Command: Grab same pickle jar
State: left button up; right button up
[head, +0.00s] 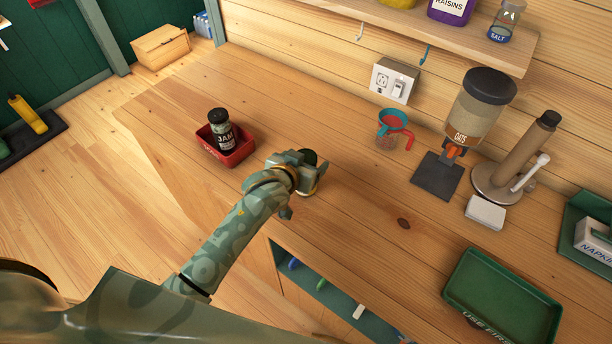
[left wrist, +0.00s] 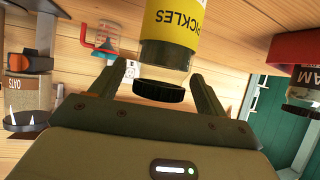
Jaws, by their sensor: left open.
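The pickle jar (left wrist: 168,50), with a yellow PICKLES label, clear glass and a black lid, shows upside down in the left wrist view. In the head view its dark lid (head: 310,157) shows just past my left gripper (head: 303,172), which hides most of the jar on the wooden counter. My left gripper is open, and in the left wrist view its fingers (left wrist: 160,76) lie on either side of the lid end. A gap shows between each finger and the jar. My right gripper is not in view.
A jam jar (head: 222,131) stands in a red tray (head: 240,153) left of the gripper. A measuring cup (head: 388,133), an oats dispenser (head: 478,105), a paper towel holder (head: 517,160) and a green tray (head: 490,288) are to the right. The counter's middle (head: 370,230) is clear.

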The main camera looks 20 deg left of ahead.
pick_arm(q)
jog(key=shift+w+f, duration=0.15)
jog(key=shift+w, duration=0.1)
jog(key=shift+s, duration=0.1)
jog(key=c, duration=0.4)
grip_shut()
jog(key=shift+r, duration=0.2)
